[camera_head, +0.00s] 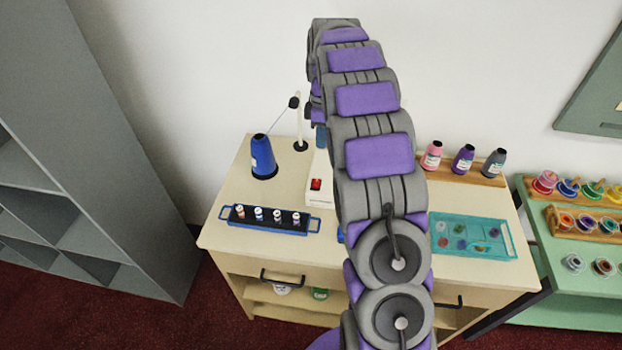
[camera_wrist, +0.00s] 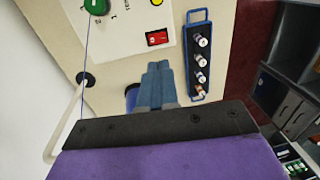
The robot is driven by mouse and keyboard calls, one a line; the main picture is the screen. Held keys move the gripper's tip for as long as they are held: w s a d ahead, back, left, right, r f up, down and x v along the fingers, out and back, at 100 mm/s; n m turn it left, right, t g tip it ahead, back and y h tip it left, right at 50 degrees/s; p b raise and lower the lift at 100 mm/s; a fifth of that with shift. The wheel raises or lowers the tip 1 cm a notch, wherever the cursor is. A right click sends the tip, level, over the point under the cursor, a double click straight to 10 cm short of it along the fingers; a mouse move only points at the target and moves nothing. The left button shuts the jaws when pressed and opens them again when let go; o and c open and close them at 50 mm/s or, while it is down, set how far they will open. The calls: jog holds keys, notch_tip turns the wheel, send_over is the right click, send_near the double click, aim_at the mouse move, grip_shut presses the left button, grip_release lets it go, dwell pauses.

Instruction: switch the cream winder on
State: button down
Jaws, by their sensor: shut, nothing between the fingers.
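The cream winder (camera_head: 318,198) stands on the counter, partly hidden behind my arm in the head view. Its red rocker switch (camera_head: 316,184) shows on the front face. In the wrist view the winder's cream panel (camera_wrist: 128,45) fills the upper middle, with the red switch (camera_wrist: 157,38), a green knob (camera_wrist: 95,5) and part of a yellow button (camera_wrist: 157,2). I cannot tell which way the rocker is tipped. My gripper (camera_wrist: 157,66) is shut and empty. In the wrist view its fingertips appear just below the switch, with a visible gap between them.
A blue thread cone (camera_head: 263,157) stands left of the winder, near a white thread post (camera_head: 299,130). A blue rack of small spools (camera_head: 312,226) lies in front. A teal tray (camera_head: 506,243) and several bottles on a wooden stand (camera_head: 487,178) are at right.

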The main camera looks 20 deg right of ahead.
aim_at(316, 185)
jog(key=f+b, duration=0.1)
jog(key=f, duration=0.3)
jog(key=a+f+b, duration=0.1)
jog(key=f, duration=0.3)
jog(key=s+a+f+b, duration=0.1)
jog(key=f, duration=0.4)
jog(key=shift+s, duration=0.1)
jog(key=shift+a+f, duration=0.3)
jog(key=shift+a, duration=0.15)
jog(key=shift+s+d+f, duration=0.1)
jog(key=shift+d, duration=0.45)
jog(key=shift+s+a+f, duration=0.15)
jog(key=shift+a+f, duration=0.05)
jog(key=shift+a, duration=0.1)
jog(key=shift+t, duration=0.3)
jog(key=shift+d, duration=0.15)
